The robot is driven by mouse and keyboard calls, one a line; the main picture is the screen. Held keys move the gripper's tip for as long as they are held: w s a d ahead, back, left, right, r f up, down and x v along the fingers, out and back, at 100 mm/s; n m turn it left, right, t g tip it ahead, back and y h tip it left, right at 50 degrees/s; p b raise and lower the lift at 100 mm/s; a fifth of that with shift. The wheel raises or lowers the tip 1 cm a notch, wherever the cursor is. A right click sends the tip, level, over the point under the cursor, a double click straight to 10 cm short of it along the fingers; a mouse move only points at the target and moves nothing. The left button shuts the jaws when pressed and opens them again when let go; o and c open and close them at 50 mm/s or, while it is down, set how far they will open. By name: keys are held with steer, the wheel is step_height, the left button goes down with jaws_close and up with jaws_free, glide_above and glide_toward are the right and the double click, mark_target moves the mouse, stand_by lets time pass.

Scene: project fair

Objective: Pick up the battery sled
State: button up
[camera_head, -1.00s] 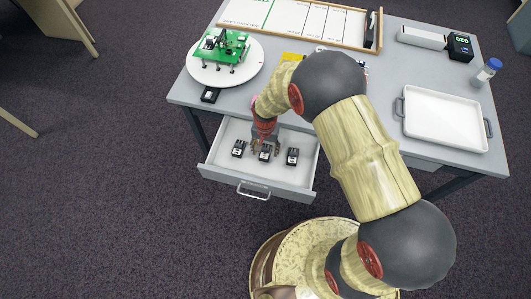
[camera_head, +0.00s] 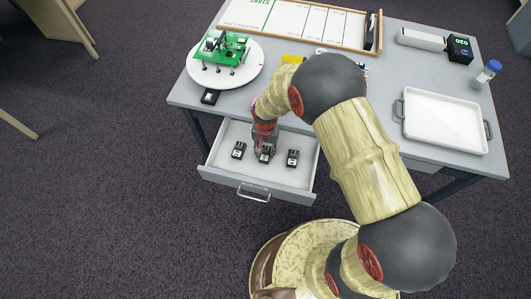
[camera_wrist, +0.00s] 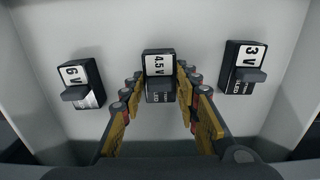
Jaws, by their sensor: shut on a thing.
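Three black battery sleds with white labels lie in the open drawer. In the wrist view, the 6V sled (camera_wrist: 80,82) is at left, the 4.5V sled (camera_wrist: 160,66) in the middle and the 3V sled (camera_wrist: 243,66) at right. In the head view, my gripper (camera_head: 265,147) reaches down into the drawer. Its fingers are shut on the sides of the 4.5V sled, which still appears level with the other two. I cannot tell whether it touches the drawer floor. The 6V and 3V sleds stand apart from my fingers.
The white drawer (camera_head: 225,172) sticks out below the grey table (camera_head: 385,85). On the table are a round white plate (camera_head: 197,72) with a green circuit board, a white tray (camera_head: 440,120), a blue-capped bottle (camera_head: 486,74) and a black display box (camera_head: 460,48). A small black block (camera_head: 210,97) lies near the left edge.

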mark_target(265, 151)
step_height(265, 151, up, 4)
steer(key=shift+s+f+p, duration=0.1)
steer(key=shift+p, duration=0.6)
steer(key=s+r+p, duration=0.5)
steer(key=s+r, duration=0.4)
steer(key=s, duration=0.4)
steer(key=shift+s, duration=0.4)
steer(key=shift+r, duration=0.1)
